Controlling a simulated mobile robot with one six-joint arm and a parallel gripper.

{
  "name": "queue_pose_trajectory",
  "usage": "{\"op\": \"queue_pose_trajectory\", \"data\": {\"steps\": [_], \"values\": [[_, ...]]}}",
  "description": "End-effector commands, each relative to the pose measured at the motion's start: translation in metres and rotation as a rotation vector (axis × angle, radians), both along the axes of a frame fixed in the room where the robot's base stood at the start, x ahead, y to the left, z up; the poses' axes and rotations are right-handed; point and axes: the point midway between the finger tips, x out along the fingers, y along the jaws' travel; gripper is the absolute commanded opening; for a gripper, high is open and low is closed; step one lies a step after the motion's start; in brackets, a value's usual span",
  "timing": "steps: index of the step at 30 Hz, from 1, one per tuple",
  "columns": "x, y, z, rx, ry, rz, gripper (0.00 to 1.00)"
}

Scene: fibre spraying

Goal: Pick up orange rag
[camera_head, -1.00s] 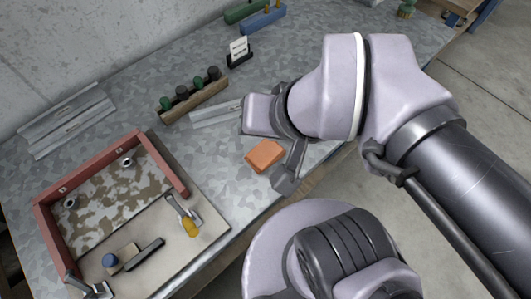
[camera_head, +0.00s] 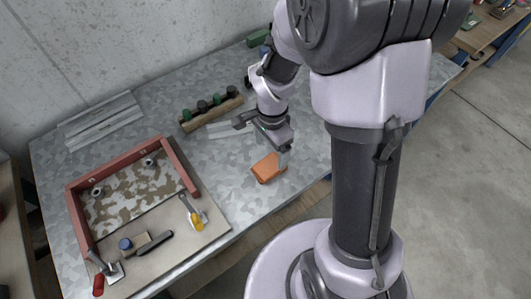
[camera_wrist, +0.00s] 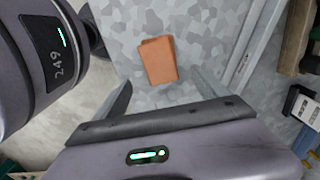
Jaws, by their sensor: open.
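The orange rag (camera_head: 267,168) lies folded as a small block on the grey metal table (camera_head: 240,205), near its front edge. It also shows in the wrist view (camera_wrist: 158,60), lying flat, beyond and between my finger tips. My gripper (camera_head: 262,140) is just behind the rag in the head view, above the table. In the wrist view my gripper (camera_wrist: 160,95) is open and empty, one finger on each side, and does not touch the rag.
A wooden holder (camera_head: 212,113) with green-topped items stands behind. Metal strips (camera_head: 100,120) lie at the back left. The table between tray and rag is clear.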

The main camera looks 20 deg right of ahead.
Motion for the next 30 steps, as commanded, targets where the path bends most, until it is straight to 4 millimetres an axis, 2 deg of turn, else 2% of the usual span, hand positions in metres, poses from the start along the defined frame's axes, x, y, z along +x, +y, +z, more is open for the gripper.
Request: {"op": "queue_pose_trajectory", "data": {"steps": [1,8,13,16,22,23,30], "values": [[-0.001,0.0,-0.017,0.0,0.003,0.001,0.84],[0.0,0.001,-0.048,0.0,-0.001,0.001,0.84],[0.0,0.004,-0.083,0.001,0.001,0.001,0.84],[0.0,0.004,-0.091,0.0,-0.001,0.001,0.84],[0.001,0.004,-0.09,0.001,-0.002,0.001,0.84],[0.001,0.004,-0.09,0.001,-0.002,0.001,0.8],[0.001,0.004,-0.09,0.001,-0.002,0.001,0.33]]}}
